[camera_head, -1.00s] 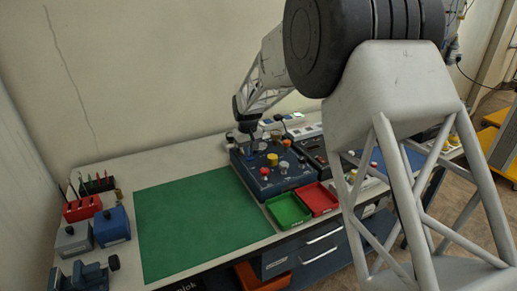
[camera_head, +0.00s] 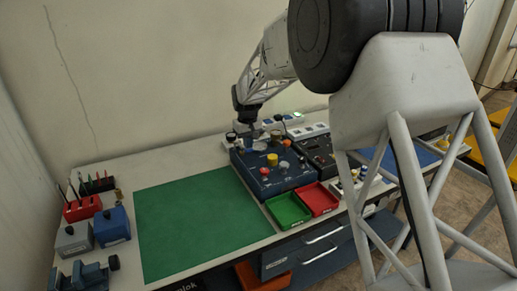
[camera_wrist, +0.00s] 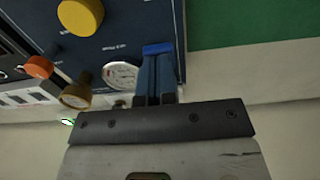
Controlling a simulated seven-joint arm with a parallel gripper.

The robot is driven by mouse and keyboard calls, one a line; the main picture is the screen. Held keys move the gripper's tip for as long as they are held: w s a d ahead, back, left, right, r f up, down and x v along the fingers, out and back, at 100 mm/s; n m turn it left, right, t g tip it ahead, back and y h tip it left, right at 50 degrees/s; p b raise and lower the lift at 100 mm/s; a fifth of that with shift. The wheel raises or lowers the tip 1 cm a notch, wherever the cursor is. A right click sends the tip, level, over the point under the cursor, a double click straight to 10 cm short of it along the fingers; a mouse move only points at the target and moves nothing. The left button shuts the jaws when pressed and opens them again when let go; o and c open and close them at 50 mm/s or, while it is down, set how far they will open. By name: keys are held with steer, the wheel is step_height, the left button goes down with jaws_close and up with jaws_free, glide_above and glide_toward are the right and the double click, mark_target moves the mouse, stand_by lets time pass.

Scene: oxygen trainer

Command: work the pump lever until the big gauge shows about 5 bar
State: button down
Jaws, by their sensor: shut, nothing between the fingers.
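The dark blue trainer panel (camera_head: 290,182) stands on the bench, with a yellow knob (camera_head: 272,159) and a red knob (camera_head: 264,171) on it. My gripper (camera_head: 246,134) is over its back left corner. In the wrist view my gripper (camera_wrist: 157,52) is shut and empty, its blue-tipped fingers in front of the panel's edge. A round white gauge (camera_wrist: 121,74) lies just left of the fingers; its needle is too small to read. I cannot make out the pump lever for certain; the fingers may hide it.
A green tray (camera_head: 288,210) and a red tray (camera_head: 319,198) stand in front of the panel. A green mat (camera_head: 195,222) leaves free room to the left. In the wrist view an orange knob (camera_wrist: 38,67) and a brass knob (camera_wrist: 76,95) stand up near the gauge.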

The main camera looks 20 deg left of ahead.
steer(key=shift+f, duration=0.2)
stand_by(0.5)
steer(key=shift+f, duration=1.8)
steer(key=shift+r, duration=2)
